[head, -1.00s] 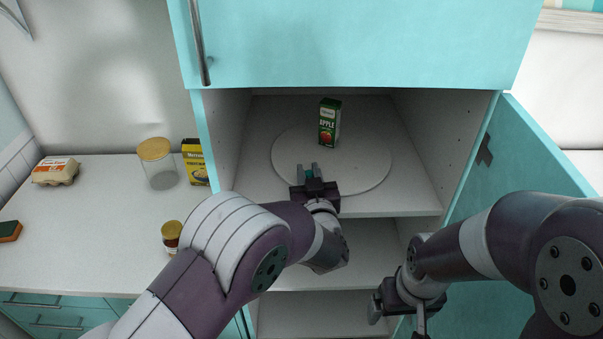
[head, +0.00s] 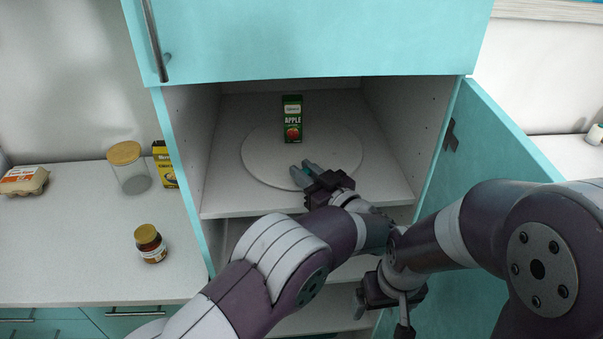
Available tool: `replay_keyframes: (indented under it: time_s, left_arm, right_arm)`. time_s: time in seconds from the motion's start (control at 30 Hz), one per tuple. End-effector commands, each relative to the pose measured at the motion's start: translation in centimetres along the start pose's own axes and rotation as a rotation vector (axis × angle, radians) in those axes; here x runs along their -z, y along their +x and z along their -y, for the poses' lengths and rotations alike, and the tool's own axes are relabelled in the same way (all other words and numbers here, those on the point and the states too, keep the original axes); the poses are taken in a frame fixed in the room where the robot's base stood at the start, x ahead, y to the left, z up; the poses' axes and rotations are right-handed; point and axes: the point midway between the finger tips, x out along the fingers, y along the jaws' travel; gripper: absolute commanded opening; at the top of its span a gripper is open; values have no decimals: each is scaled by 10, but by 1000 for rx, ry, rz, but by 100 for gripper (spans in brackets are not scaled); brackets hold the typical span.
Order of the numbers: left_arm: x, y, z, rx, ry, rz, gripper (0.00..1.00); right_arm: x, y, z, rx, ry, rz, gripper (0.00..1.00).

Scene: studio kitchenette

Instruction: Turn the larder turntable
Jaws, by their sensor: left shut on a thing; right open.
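The larder turntable (head: 258,162) is a round white disc on the larder's upper open shelf. A green apple juice carton (head: 292,120) stands upright on it towards the back. My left gripper (head: 305,172) reaches in over the disc's front part, with its fingers shut on the turntable. A small teal piece shows between the fingers; the exact contact is partly hidden by them. My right gripper (head: 382,315) is open and empty, low in front of the lower shelves, near the open larder door (head: 480,145).
An upper teal cupboard door (head: 320,38) hangs above the opening. On the left counter (head: 75,245) are an egg carton (head: 24,181), a lidded jar (head: 130,170), a yellow box (head: 164,165) and a small brown jar (head: 150,244).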

Motion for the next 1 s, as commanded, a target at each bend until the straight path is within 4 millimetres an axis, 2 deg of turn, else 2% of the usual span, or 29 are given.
replay_keyframes:
  time_s: [0.77,0.8,0.83,1.0]
  left_arm:
    - [1,-2,-5,48,-3,-5,0]
    - [1,-2,-4,48,-3,-5,36]
    - [1,-2,-4,48,-3,-5,46]
    - [1,-2,-4,48,-2,-4,46]
  right_arm:
    - [0,2,0,0,0,0,92]
    - [0,2,0,0,0,0,92]
    - [0,2,0,0,0,0,92]
    - [0,2,0,0,0,0,92]
